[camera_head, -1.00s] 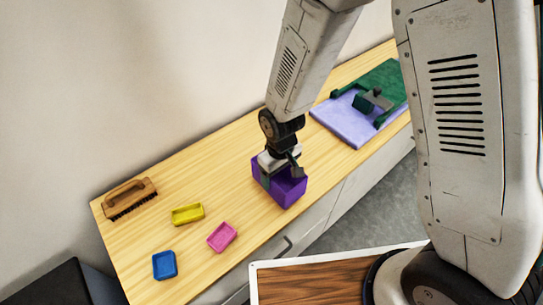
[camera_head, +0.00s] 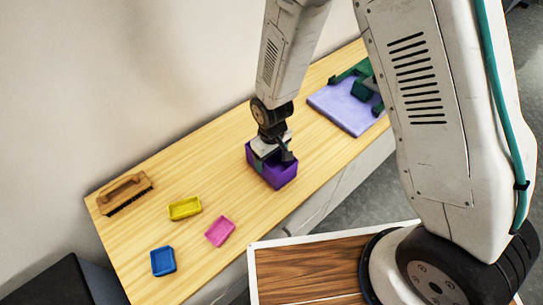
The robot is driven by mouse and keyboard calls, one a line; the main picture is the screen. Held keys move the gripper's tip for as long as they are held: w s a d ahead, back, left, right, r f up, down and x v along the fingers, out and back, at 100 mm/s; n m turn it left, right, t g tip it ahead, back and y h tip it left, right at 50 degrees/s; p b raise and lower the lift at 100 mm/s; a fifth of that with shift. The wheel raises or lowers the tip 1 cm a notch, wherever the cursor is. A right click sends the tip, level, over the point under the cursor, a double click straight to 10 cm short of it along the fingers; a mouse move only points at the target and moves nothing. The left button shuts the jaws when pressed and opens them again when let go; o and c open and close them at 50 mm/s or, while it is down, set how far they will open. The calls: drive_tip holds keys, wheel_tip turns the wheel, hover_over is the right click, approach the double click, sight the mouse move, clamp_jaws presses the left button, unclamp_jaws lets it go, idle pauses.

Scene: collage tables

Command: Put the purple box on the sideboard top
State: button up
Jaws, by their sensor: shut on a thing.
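The purple box (camera_head: 283,178) is an open-topped block-shaped box at the middle of the sideboard top (camera_head: 222,175), near its front edge. It looks upright and appears to rest on the wood, though its underside is hidden. My gripper (camera_head: 272,153) points down from above and is shut on the box, with its fingers at the box's upper part. The arm and gripper cover part of the box's inside.
A lavender board (camera_head: 345,108) with a green device (camera_head: 362,82) lies to the right. Bare wood surrounds the box.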

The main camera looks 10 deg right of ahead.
drive_tip(key=o, duration=1)
drive_tip(key=shift+f, duration=0.1)
drive_tip(key=d+r+m, duration=0.1)
drive_tip(key=d+r, duration=0.2)
drive_tip(key=r, duration=0.7)
drive_tip(key=d+r, duration=0.2)
drive_tip(key=r, duration=0.8)
drive_tip(key=s+d+r+m+t, duration=0.1)
drive_tip(key=s+d+r+m, duration=0.4)
drive_tip(key=s+d+r, duration=1)
drive_tip(key=s+r, duration=0.2)
drive_tip(key=s, duration=0.2)
drive_tip(key=shift+s+d+r+m, duration=0.15)
drive_tip(key=shift+s+d+m, duration=0.15)
drive_tip(key=shift+d+m, duration=0.1)
